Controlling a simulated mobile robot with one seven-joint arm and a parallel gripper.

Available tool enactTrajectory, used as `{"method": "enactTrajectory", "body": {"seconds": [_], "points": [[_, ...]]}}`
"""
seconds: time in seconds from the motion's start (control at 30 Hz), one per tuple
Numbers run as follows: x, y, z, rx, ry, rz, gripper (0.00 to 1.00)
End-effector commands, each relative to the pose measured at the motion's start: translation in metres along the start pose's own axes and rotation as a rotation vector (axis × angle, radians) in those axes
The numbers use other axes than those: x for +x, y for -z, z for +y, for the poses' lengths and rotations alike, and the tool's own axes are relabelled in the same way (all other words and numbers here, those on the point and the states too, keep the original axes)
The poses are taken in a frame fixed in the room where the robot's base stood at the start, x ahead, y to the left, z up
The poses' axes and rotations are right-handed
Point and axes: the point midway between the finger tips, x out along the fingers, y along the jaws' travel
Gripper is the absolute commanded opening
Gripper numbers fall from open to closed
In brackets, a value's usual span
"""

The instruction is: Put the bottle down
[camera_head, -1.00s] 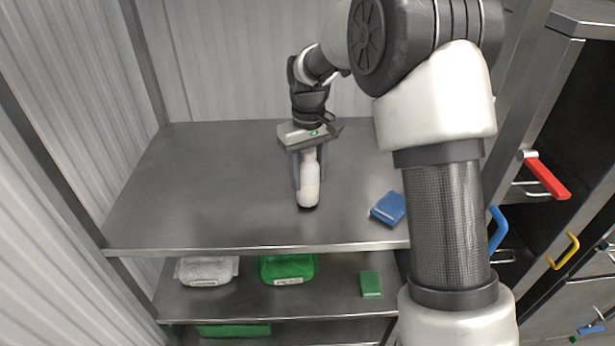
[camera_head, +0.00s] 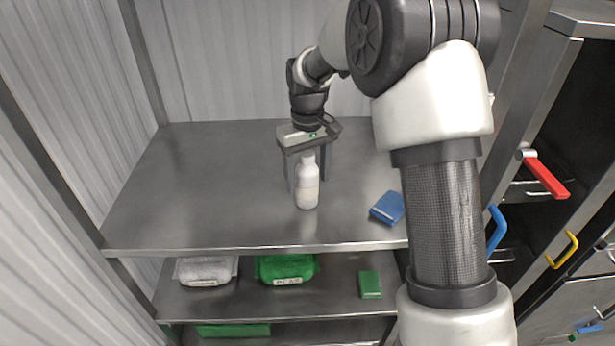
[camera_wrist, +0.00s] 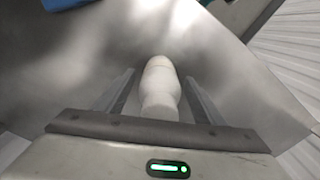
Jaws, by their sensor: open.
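The white bottle (camera_head: 307,188) stands upright on the steel shelf top (camera_head: 220,190), near its front edge. My gripper (camera_head: 309,190) is above and around it, its fingers spread to either side with a gap to the bottle. In the wrist view, the bottle (camera_wrist: 160,85) lies between the two fingers (camera_wrist: 158,92), which stand apart from it on both sides.
A blue packet (camera_head: 387,208) lies on the shelf top to the right. The lower shelf holds a white bag (camera_head: 206,270), a green bag (camera_head: 287,268) and a small green box (camera_head: 370,284). The left part of the shelf top is clear.

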Motion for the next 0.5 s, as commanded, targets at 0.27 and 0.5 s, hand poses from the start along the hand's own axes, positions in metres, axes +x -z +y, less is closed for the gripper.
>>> {"method": "enactTrajectory", "body": {"seconds": [0.27,0.5], "points": [[-0.056,0.001,0.000,0.000,-0.001,0.006,0.63],[-0.100,0.001,0.000,0.000,-0.001,0.004,0.63]]}}
